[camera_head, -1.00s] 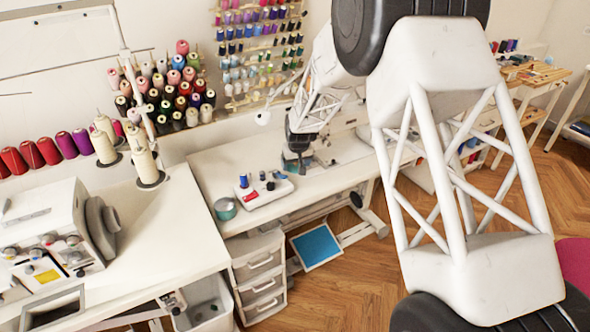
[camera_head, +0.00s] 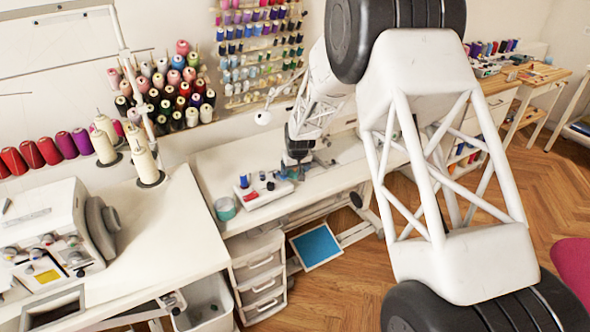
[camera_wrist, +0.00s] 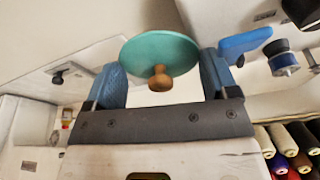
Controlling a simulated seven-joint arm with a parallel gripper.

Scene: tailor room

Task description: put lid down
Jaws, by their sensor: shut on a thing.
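A round teal lid with a wooden knob (camera_wrist: 160,52) is held between the two blue fingers of my gripper (camera_wrist: 160,75) in the wrist view. The fingers are shut on its opposite edges. In the head view my gripper (camera_head: 298,172) is low over the far white table, right of the small spool stand. The lid is too small there to make out clearly. A round teal tin (camera_head: 225,208) stands on the same table, left of the stand and apart from my gripper.
The white spool stand (camera_head: 263,192) with blue and red spools is between the tin and my gripper. A sewing machine (camera_head: 55,240) stands on the left table. Racks of thread hang behind. The table's front strip (camera_head: 310,190) is mostly clear.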

